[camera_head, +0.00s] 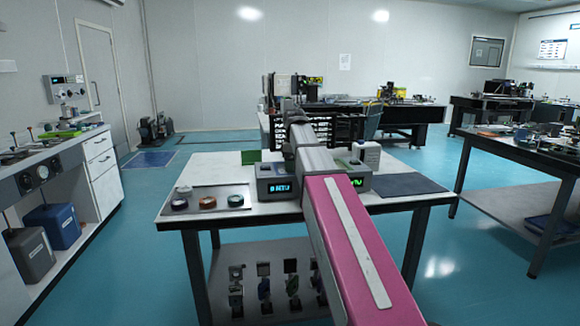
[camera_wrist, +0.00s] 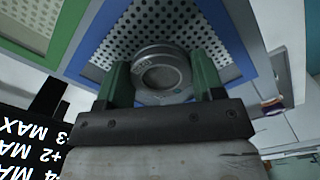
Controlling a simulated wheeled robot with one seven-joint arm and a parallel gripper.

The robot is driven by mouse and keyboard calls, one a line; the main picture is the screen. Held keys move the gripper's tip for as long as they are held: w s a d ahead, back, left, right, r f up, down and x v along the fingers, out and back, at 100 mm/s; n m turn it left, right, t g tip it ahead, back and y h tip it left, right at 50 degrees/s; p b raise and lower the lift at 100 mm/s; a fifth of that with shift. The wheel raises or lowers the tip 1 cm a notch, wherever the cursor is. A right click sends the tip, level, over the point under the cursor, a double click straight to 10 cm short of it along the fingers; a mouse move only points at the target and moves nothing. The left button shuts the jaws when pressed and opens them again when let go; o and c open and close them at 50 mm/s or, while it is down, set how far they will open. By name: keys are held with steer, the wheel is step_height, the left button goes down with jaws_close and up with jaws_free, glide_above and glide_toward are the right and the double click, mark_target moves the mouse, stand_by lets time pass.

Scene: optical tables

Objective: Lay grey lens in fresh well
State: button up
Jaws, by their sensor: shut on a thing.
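A round grey lens (camera_wrist: 158,52) with a ringed rim sits between the green fingers of my gripper (camera_wrist: 161,80) in the wrist view. The gripper is shut on it. Behind the lens is a perforated grey panel with a blue border (camera_wrist: 232,32). A similar panel with a green border (camera_wrist: 72,62) is at the left. I cannot tell which is the fresh well or whether the lens touches the panel. In the head view my arm hides the gripper and the held lens.
In the head view a tray (camera_head: 220,189) on the near table holds round pieces with dark, orange and greyish rims. Boxes with lit displays, one left (camera_head: 278,188) and one right (camera_head: 357,183) of my arm, flank it. A dark mat (camera_head: 408,184) lies right, a green patch (camera_head: 251,157) behind.

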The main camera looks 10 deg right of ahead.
steer(key=shift+f, duration=0.35)
steer(key=shift+f, duration=0.1)
steer(key=o, duration=0.9)
steer(key=shift+o, duration=0.2)
step_height(320, 180, up, 12)
